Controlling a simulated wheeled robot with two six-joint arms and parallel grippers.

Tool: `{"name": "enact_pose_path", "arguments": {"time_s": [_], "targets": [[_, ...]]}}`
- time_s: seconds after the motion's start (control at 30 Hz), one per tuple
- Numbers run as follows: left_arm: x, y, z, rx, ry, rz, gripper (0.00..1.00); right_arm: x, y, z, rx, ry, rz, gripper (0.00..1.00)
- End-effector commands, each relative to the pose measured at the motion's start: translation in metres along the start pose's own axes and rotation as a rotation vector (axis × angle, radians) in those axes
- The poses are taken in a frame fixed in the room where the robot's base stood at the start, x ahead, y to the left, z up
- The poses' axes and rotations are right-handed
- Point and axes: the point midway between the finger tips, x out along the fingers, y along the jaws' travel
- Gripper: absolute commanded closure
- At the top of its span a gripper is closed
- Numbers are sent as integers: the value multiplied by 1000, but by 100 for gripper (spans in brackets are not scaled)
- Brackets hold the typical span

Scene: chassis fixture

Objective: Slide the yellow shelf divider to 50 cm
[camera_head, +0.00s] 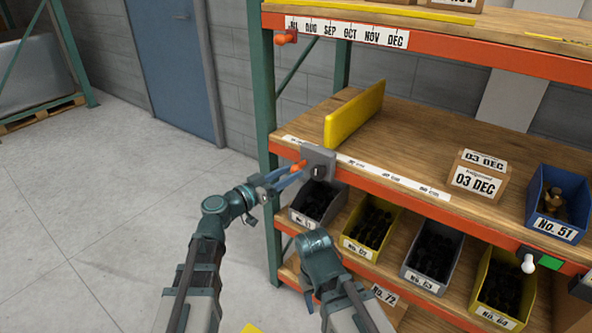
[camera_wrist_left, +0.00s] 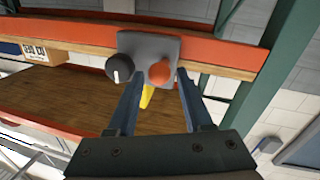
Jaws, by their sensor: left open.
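The yellow shelf divider (camera_head: 355,115) stands upright on the wooden middle shelf, near its left end. In the left wrist view a small part of the divider (camera_wrist_left: 146,97) shows beyond the orange knob. A grey plate (camera_head: 319,161) with an orange knob (camera_head: 299,166) and a dark dial (camera_wrist_left: 119,68) is on the shelf's orange front edge. My left gripper (camera_head: 283,178) is open, its fingers pointing at the plate. In the left wrist view the orange knob (camera_wrist_left: 160,73) appears between its fingertips; contact cannot be told. My right arm is low in the head view, but its fingers do not show.
A white label strip (camera_head: 385,174) runs along the shelf edge; its marks are too small to read. A carton (camera_head: 478,178) and blue bin (camera_head: 533,205) stand on the right. A green upright (camera_head: 263,90) borders the left.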

Motion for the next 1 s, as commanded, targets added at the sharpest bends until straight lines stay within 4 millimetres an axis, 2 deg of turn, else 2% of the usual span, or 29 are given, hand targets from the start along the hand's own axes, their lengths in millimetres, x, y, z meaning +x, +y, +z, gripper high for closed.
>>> {"name": "enact_pose_path", "arguments": {"time_s": [0.03,0.2,0.63,0.9,1.0], "targets": [[10,0,0,0,-1,3,49,0,0,0,0,0,0,50],[26,0,0,0,-1,2,49,0,0,0,0,0,0,50],[31,0,0,0,0,0,49,0,0,0,0,0,0,50],[31,0,0,0,0,0,98,0,0,0,0,0,0,50],[31,0,0,0,0,0,100,0,0,0,0,0,0,50]]}}
